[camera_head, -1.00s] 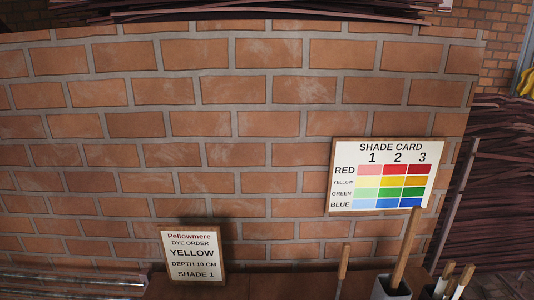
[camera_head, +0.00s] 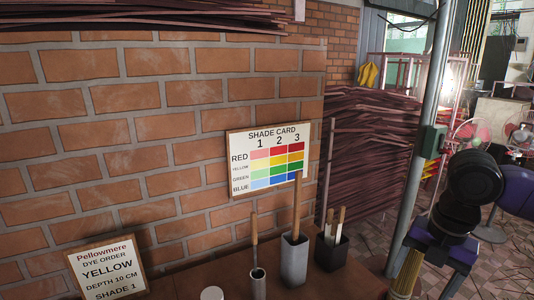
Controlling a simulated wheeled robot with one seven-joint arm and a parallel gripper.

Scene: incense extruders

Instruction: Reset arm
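My gripper is not in view. A black and purple jointed part, which looks like my arm (camera_head: 470,190), stands at the right of the head view, beside a grey post. Its outer end is cut off or hidden, so I cannot see the fingers or anything they may hold.
A brown table (camera_head: 352,284) holds a grey holder (camera_head: 293,260) with a wooden stick, a dark holder (camera_head: 331,252) with sticks, and a small cup (camera_head: 258,284). A shade card (camera_head: 268,158) and a yellow dye order sign (camera_head: 106,268) stand by the brick wall. A grey post (camera_head: 420,150) rises right.

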